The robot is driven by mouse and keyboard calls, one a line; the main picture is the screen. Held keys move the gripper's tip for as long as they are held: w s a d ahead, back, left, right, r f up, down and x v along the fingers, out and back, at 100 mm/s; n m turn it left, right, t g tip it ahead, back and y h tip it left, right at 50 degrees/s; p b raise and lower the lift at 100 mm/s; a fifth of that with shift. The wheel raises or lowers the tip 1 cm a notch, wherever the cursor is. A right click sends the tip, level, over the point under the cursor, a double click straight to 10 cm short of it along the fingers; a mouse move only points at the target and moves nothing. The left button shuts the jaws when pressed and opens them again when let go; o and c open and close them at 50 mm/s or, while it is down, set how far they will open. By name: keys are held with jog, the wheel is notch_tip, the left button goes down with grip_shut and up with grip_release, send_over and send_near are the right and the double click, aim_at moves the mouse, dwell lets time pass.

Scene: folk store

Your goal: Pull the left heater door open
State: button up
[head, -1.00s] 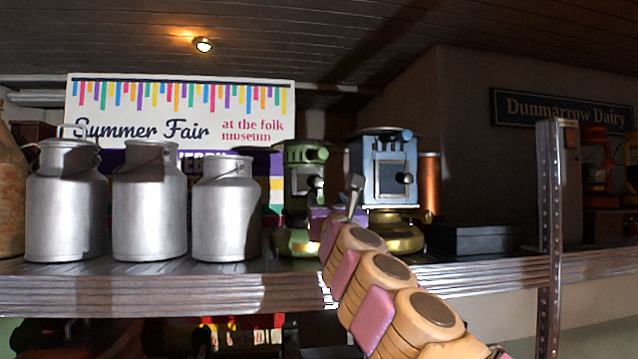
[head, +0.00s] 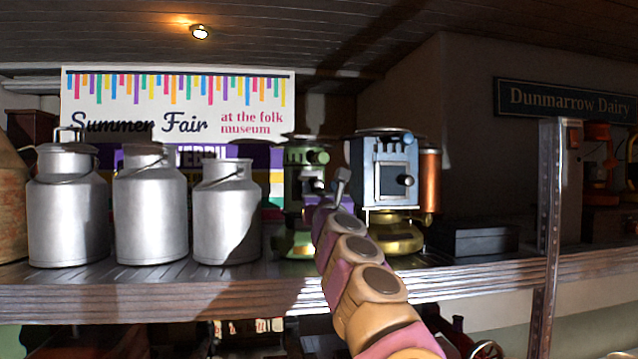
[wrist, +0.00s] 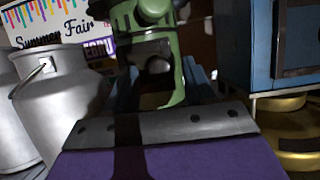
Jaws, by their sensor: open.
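The left heater is green (head: 303,170) and stands on the shelf. Its right part is covered by my arm in the head view. It fills the upper middle of the wrist view (wrist: 178,92), with a rounded dark knob or handle low on its front. I cannot tell whether its door is shut. My gripper (head: 342,182) is in front of and to the right of the green heater in the head view. In the wrist view my gripper (wrist: 163,88) is open and empty, its bluish fingers pointing at the green heater. I see no clear contact.
A blue heater (head: 388,168) on a brass base stands close on the right, beside a copper cylinder (head: 429,180). Several milk cans (head: 226,215) stand to the left. A dark box (head: 480,240) and a metal post (head: 549,220) are further right.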

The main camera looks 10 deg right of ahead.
jog(key=shift+w+r, duration=0.1)
jog(key=shift+w, duration=0.2)
grip_shut()
dwell(0.5)
